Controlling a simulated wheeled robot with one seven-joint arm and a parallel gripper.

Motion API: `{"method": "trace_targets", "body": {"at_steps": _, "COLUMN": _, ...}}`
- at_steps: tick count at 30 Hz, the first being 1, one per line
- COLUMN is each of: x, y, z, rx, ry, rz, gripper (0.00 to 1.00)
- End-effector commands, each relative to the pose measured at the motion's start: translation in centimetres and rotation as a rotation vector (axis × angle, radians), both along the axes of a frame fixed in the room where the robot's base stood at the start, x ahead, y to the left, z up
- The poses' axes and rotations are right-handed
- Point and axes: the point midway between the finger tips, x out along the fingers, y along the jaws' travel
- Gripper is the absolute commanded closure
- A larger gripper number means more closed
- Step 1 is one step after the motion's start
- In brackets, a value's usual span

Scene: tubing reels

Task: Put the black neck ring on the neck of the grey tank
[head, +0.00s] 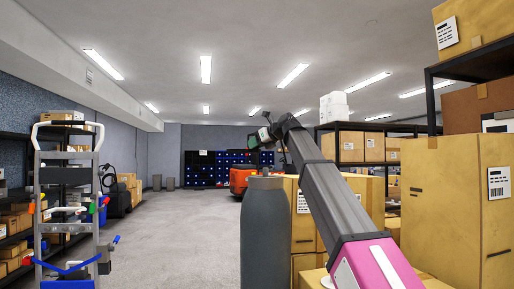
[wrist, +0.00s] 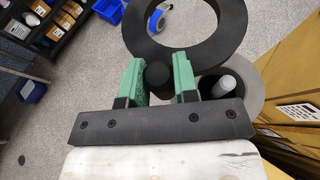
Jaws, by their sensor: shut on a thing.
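The black neck ring (wrist: 222,42) is at the top of the wrist view, with a dark stub on its near side. My gripper (wrist: 158,66) has green fingers on both sides of that stub and is shut on it. The grey tank (head: 265,235) stands upright in the middle of the head view, with my gripper (head: 264,134) raised above its top. In the wrist view the tank's round top (wrist: 253,97) and its pale neck (wrist: 230,88) lie to the right of the fingers. The ring's hole is up and left of the neck, not around it. The ring is hard to make out in the head view.
Cardboard boxes (head: 453,205) and a shelf stand on the right, close to my arm. A grey hand trolley (head: 70,200) and shelves are on the left. An orange machine (head: 239,180) is behind the tank. The floor (head: 185,235) left of the tank is clear.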

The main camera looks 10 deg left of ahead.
Motion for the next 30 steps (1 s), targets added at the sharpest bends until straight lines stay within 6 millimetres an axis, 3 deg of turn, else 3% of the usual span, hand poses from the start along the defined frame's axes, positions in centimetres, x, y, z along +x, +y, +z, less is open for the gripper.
{"method": "trace_targets", "body": {"at_steps": 6, "x": 2.1, "y": -5.4, "z": -1.5, "rx": 0.0, "ry": 0.002, "rz": -0.004, "gripper": 1.0}}
{"method": "trace_targets", "body": {"at_steps": 12, "x": 3.2, "y": -8.6, "z": -2.4, "rx": 0.002, "ry": -0.001, "rz": 0.0, "gripper": 1.0}}
{"method": "trace_targets", "body": {"at_steps": 22, "x": 3.3, "y": -9.3, "z": -3.5, "rx": 0.002, "ry": -0.001, "rz": 0.002, "gripper": 1.0}}
{"method": "trace_targets", "body": {"at_steps": 30, "x": 3.3, "y": -9.3, "z": -5.9, "rx": 0.001, "ry": 0.0, "rz": 0.002, "gripper": 1.0}}
